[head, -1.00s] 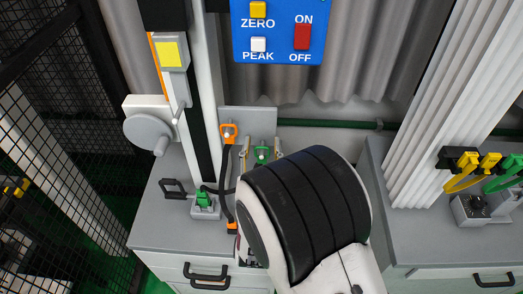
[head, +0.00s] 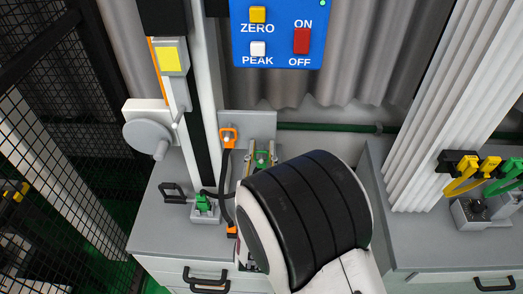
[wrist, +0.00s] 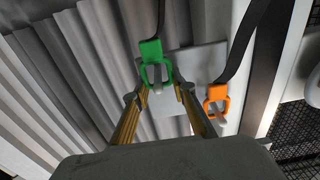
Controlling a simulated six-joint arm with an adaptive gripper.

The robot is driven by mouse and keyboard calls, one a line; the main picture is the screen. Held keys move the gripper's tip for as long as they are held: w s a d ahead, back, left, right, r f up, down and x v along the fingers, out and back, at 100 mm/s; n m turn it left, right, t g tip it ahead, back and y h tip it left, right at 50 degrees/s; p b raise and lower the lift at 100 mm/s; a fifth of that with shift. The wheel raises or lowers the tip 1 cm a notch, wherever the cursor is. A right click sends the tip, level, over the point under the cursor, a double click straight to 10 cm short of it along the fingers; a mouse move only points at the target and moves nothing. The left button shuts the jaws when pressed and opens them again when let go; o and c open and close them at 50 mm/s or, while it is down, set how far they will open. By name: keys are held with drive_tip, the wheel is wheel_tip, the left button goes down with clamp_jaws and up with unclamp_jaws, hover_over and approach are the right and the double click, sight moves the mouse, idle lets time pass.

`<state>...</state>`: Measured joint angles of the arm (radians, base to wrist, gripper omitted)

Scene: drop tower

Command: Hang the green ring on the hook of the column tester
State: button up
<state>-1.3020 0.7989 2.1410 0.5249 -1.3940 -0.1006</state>
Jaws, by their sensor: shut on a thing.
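The green ring (wrist: 157,70) is a small loop with a green block on a dark strap. In the wrist view it lies between the gold fingers of my gripper (wrist: 157,95), which is shut on it. A pale peg shows within the loop; I cannot tell whether the ring rests on it. In the head view the green ring (head: 262,159) shows just beyond my wrist, between the fingertips (head: 262,152). The column tester (head: 202,80) is the upright at the left, with a handwheel and a green clamp (head: 204,203) low at its front. My wrist hides part of the bench.
An orange ring (head: 229,136) hangs on the grey plate (head: 262,122), left of the green one; it also shows in the wrist view (wrist: 216,97). A black strap runs down from it. Yellow and green loops (head: 488,170) hang at the right. A mesh fence (head: 50,130) stands left.

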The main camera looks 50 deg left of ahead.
drive_tip(key=shift+r, duration=0.7)
idle(1.0)
drive_tip(key=shift+v, duration=2.9)
drive_tip(key=shift+r, duration=0.55)
idle(0.9)
drive_tip(key=shift+o, duration=0.3)
drive_tip(key=o, duration=0.5)
drive_tip(key=shift+v, duration=3.75)
